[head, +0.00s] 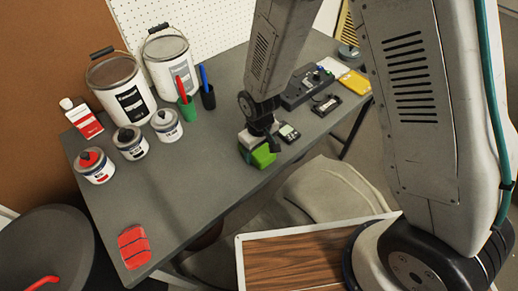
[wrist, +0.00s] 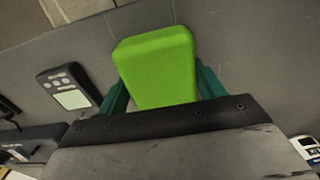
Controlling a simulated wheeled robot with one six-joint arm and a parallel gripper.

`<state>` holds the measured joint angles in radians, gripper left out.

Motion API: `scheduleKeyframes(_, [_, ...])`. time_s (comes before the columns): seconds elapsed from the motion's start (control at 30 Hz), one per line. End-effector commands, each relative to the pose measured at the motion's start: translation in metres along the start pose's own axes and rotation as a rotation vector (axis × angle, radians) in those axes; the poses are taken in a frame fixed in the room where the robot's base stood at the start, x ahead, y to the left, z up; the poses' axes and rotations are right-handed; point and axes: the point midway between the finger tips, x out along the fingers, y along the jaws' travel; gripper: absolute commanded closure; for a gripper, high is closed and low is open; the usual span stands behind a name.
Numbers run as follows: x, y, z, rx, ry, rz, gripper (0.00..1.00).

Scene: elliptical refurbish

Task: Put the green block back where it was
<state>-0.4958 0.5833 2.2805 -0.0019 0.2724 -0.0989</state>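The green block (head: 263,156) is at the front edge of the grey table (head: 190,200), under the end of my arm. In the wrist view the bright green block (wrist: 158,68) sits between the two teal fingers of my gripper (wrist: 160,92), with a finger against each side. My gripper (head: 258,148) is shut on it. The block looks slightly tilted in the wrist view. Whether its underside touches the table is hidden.
A small grey meter (head: 289,133) lies close to the right of the block; it also shows in the wrist view (wrist: 70,92). Paint cans (head: 122,88) and a green cup (head: 187,108) stand farther back. A red block (head: 134,246) lies front left. The table's middle is clear.

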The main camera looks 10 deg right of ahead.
Motion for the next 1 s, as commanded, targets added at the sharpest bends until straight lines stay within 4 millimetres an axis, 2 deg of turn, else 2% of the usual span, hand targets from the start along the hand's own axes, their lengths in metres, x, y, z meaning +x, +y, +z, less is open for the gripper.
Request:
scheduleKeyframes(0.2, [0.005, -0.003, 0.003, 0.002, -0.009, -0.002, 0.15])
scheduleKeyframes(0.37, [-0.005, -0.004, 0.003, 0.001, -0.008, -0.002, 0.15])
scheduleKeyframes(0.8, [-0.095, 0.0, 0.001, 0.004, -0.001, -0.001, 0.15])
scheduleKeyframes(1.0, [-0.119, -0.001, 0.001, 0.002, -0.005, -0.001, 0.15])
